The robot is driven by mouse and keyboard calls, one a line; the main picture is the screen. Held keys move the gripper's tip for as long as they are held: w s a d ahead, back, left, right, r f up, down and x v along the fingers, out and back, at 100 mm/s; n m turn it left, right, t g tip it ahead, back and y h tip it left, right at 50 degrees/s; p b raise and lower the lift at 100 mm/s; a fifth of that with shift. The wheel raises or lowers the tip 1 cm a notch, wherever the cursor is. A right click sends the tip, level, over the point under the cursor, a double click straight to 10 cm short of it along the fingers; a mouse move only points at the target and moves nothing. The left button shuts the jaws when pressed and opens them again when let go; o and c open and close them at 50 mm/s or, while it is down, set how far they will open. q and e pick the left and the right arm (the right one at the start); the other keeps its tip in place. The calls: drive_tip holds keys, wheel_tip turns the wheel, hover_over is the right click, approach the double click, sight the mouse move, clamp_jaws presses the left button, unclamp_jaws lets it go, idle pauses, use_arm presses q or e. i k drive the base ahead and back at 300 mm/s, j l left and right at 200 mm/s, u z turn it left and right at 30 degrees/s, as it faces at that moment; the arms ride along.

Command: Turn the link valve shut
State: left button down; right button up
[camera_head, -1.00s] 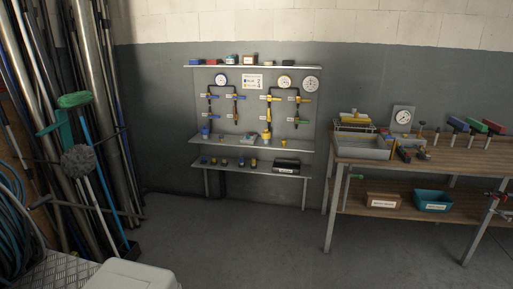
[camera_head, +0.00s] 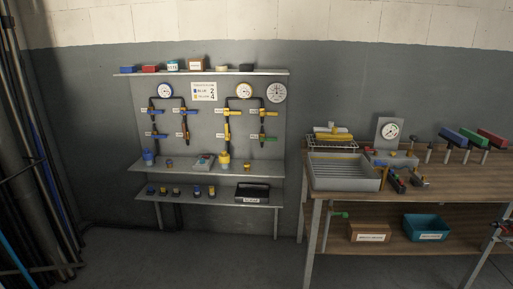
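A grey wall panel (camera_head: 212,145) carries dark pipework with several small lever valves. Round gauges top the left run (camera_head: 165,90) and the right run (camera_head: 244,90). Neither of my grippers is in view.
A sign (camera_head: 204,91) and a clock-like dial (camera_head: 276,92) hang on the panel. A shelf (camera_head: 140,168) below holds a blue and a yellow bottle. A wooden workbench (camera_head: 440,176) with a grey tray (camera_head: 344,176) stands right. Poles crowd the left edge. Floor before the panel looks clear.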

sight(184, 125)
drive_tip(key=i+l+u, duration=0.1)
drive_tip(key=i+u, duration=0.2)
drive_tip(key=i+l+u, duration=0.25)
drive_tip(key=i, duration=0.3)
drive_tip(key=i+l+u, duration=0.4)
drive_tip(key=i, duration=0.5)
drive_tip(key=i+j+z, duration=0.25)
drive_tip(key=i, duration=0.3)
drive_tip(key=i+j+z, duration=0.3)
drive_tip(key=i+j, duration=0.2)
